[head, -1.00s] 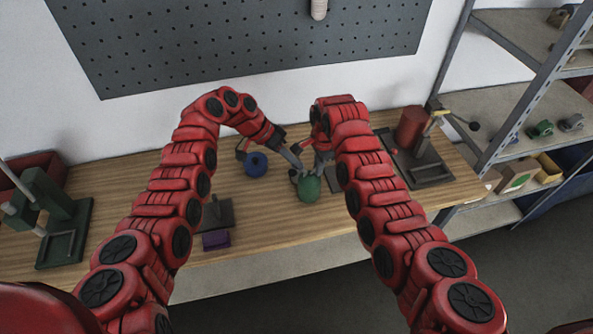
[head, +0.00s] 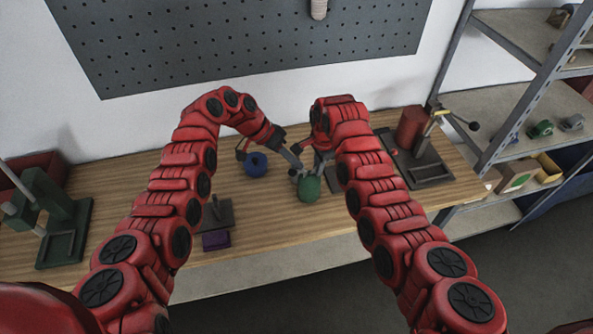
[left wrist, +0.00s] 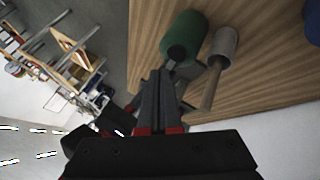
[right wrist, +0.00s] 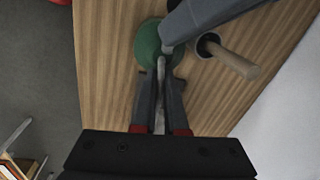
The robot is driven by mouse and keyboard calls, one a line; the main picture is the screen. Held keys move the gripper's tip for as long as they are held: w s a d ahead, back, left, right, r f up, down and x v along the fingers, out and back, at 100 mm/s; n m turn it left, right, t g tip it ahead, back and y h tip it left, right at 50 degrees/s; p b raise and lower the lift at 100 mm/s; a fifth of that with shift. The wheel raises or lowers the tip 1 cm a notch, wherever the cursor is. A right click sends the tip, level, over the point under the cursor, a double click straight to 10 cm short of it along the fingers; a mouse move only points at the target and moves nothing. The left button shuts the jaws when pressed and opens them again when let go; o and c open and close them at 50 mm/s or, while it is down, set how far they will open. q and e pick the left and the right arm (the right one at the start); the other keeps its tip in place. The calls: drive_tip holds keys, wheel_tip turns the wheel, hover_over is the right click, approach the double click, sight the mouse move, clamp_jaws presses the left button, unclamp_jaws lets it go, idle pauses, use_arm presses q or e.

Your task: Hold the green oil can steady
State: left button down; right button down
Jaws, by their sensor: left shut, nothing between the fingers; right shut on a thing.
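The green oil can (head: 308,189) stands on the wooden bench near its middle; it also shows in the left wrist view (left wrist: 183,38) and right wrist view (right wrist: 150,42). My right gripper (head: 318,172) is at the can's far side, its fingers (right wrist: 160,85) closed around a thin pale part that seems to belong to the can. My left gripper (head: 298,170) is shut and empty just beside and above the can. In the right wrist view a left finger (right wrist: 215,15) crosses over part of the can, and I cannot tell whether it touches.
A grey-headed tool with a wooden handle (left wrist: 223,45) is close beside the can. A green stand (head: 62,220) and a red cylinder (head: 411,127) flank the bench.

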sight(297, 172)
idle(0.4)
use_arm(q)
drive_tip(key=shift+f, duration=0.4)
drive_tip(key=shift+a+f, duration=0.15)
drive_tip(key=shift+f, duration=0.55)
idle(0.8)
drive_tip(key=shift+r, duration=1.1)
drive_tip(key=shift+w+d+r, duration=0.1)
drive_tip(key=shift+d+r, duration=0.15)
drive_tip(key=shift+r, duration=1)
drive_tip(key=shift+d+r, duration=0.25)
drive_tip(key=shift+r, duration=1)
